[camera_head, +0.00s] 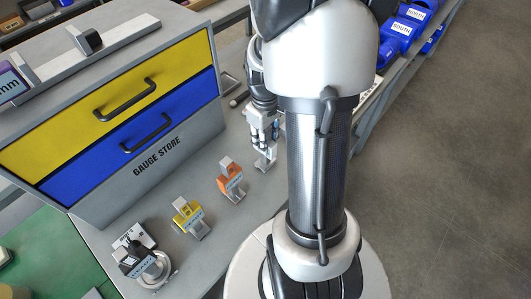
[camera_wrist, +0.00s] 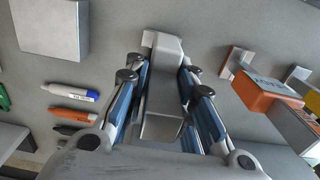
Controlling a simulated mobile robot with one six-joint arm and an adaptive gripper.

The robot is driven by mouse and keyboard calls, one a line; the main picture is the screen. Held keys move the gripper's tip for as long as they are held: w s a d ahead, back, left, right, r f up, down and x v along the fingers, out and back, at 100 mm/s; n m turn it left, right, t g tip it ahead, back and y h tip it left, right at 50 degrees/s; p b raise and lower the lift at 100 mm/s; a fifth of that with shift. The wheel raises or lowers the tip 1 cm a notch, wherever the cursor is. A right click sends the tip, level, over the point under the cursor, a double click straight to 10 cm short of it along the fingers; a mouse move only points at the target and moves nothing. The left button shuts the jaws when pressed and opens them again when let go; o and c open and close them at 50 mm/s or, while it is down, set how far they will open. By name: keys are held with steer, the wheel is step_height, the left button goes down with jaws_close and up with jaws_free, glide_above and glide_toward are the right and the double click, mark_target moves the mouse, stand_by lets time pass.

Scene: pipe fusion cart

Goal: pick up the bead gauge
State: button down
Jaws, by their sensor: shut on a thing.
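My gripper (camera_head: 262,138) is over the grey bench in front of the drawer cabinet, partly hidden by my arm. In the wrist view, the fingers of my gripper (camera_wrist: 161,82) are closed on both sides of a grey gauge (camera_wrist: 164,104), with its stepped body between them. The same grey gauge (camera_head: 264,160) shows below the fingers in the head view. No label on it is readable, so I cannot confirm by lettering that it is the bead gauge. I cannot tell whether it touches the bench.
An orange gauge (camera_head: 231,181) and a yellow gauge (camera_head: 187,217) stand on the bench nearby. The cabinet's blue drawer (camera_head: 132,139) and yellow drawer (camera_head: 110,102) are shut. Several markers lie left in the wrist view, including a blue-capped one (camera_wrist: 70,92). Blue bins (camera_head: 399,33) are at upper right.

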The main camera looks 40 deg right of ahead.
stand_by(0.4)
step_height(320, 180, up, 20)
steer(key=p, duration=0.6)
